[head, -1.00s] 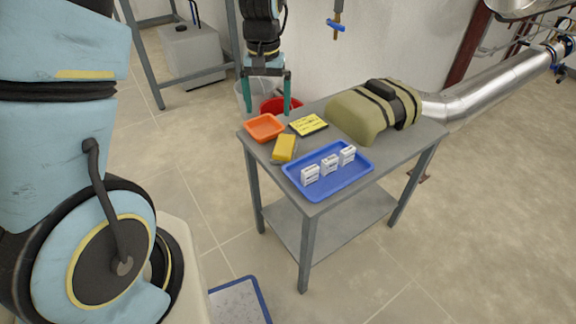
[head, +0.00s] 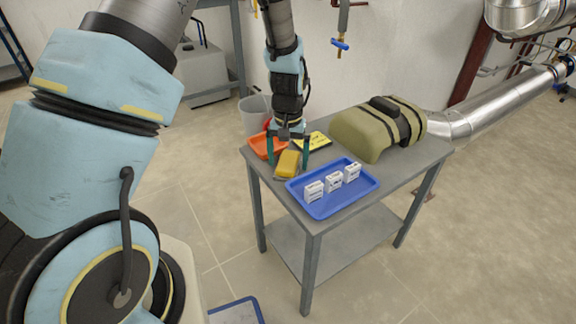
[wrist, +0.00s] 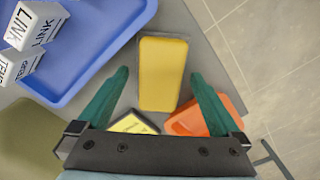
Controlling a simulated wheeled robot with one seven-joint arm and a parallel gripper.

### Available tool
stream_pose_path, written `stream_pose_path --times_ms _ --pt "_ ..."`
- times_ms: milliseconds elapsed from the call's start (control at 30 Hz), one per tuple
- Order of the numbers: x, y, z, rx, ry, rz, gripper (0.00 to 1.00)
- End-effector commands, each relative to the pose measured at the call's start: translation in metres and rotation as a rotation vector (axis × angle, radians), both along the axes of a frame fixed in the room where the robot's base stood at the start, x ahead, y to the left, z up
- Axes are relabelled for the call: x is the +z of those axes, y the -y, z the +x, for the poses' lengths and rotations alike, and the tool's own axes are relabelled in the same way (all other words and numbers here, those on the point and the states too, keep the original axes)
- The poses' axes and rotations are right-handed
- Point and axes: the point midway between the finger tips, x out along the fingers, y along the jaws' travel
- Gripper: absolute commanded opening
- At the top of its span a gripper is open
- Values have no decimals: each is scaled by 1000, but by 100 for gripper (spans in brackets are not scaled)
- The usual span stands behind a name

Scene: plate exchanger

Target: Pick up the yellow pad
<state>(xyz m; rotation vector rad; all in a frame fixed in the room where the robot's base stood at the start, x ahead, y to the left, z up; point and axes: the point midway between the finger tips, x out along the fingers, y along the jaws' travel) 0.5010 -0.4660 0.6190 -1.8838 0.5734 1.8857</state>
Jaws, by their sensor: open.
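The yellow pad (head: 288,162) lies on the grey table, near its left edge, on a thin dark backing. It also shows in the wrist view (wrist: 162,73), upright in the picture and ahead of the fingers. My gripper (head: 290,160) is open, with its two green fingers pointing down over the pad's end of the table. In the wrist view my gripper (wrist: 160,80) has one finger on each side of the pad, with gaps to both. The pad is not held. I cannot tell the exact height of the fingertips above the table.
A blue tray (head: 348,202) with white boxes (head: 333,180) lies beside the pad. An orange tray (head: 257,144) and a yellow-black sign (head: 318,140) lie behind it. A padded olive bundle (head: 355,136) fills the table's back right. The table's edge (wrist: 218,50) is close to the pad.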

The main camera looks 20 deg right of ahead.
Motion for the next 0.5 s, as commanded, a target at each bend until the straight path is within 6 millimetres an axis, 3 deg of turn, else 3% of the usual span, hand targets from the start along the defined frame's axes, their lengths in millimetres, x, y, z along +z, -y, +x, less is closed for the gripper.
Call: stream_pose_path --times_ms 300,500 --pt "-7 0 0 0 1 -1 100" --pt "-6 0 0 0 1 -1 78"
